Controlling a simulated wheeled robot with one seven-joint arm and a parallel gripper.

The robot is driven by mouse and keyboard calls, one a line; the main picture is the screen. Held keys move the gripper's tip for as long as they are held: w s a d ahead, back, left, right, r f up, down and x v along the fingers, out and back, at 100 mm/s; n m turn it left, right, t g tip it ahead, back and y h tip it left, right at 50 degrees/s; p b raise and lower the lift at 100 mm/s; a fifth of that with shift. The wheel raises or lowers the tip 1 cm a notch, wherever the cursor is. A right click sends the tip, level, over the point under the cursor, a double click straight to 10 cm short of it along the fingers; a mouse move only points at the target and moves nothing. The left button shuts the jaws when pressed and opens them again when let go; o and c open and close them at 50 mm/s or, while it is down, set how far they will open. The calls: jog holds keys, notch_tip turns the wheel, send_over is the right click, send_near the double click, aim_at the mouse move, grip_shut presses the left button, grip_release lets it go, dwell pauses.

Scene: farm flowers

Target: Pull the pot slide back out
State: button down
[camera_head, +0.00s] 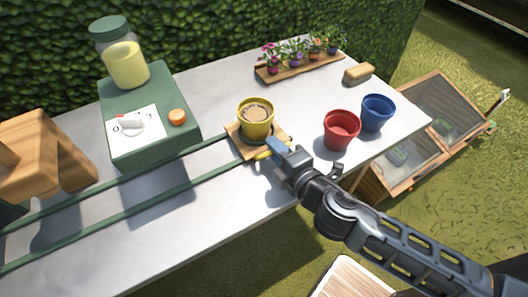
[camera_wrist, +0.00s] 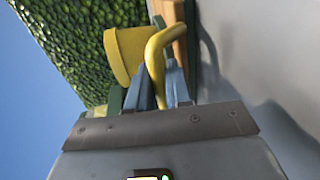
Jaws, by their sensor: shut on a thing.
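The pot slide (camera_head: 238,144) is a small wooden carriage at the right end of two green rails. A yellow pot (camera_head: 256,125) with brown filling stands upright on it. A yellow handle (camera_head: 262,154) sticks out from the slide's front right side. My gripper (camera_head: 274,149) is at this handle, beside the pot. In the wrist view my blue-grey fingers (camera_wrist: 161,88) are shut on the curved yellow handle (camera_wrist: 155,50). The yellow pot (camera_wrist: 124,52) and the slide's wooden edge (camera_wrist: 179,45) show just beyond. The fingertips are partly hidden.
A green dispenser box (camera_head: 150,120) with a jar (camera_head: 124,64) and an orange knob (camera_head: 178,117) stands left behind the rails (camera_head: 110,209). Red (camera_head: 341,130) and blue (camera_head: 376,113) pots stand right. A brush (camera_head: 358,74) and flower tray (camera_head: 302,66) lie behind. The table front is clear.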

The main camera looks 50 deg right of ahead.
jog(key=shift+s+d, duration=0.15)
jog(key=shift+d, duration=0.15)
jog(key=c, duration=1.2)
grip_release()
jog(key=shift+c, duration=0.2)
jog(key=shift+s+a, duration=0.15)
jog(key=shift+s, duration=0.1)
jog(key=b+v, duration=0.2)
jog(key=v, duration=0.4)
jog(key=shift+f, duration=0.15)
jog(key=shift+s+a+r, duration=0.15)
jog(key=shift+s+r, duration=0.1)
jog(key=shift+s, duration=0.35)
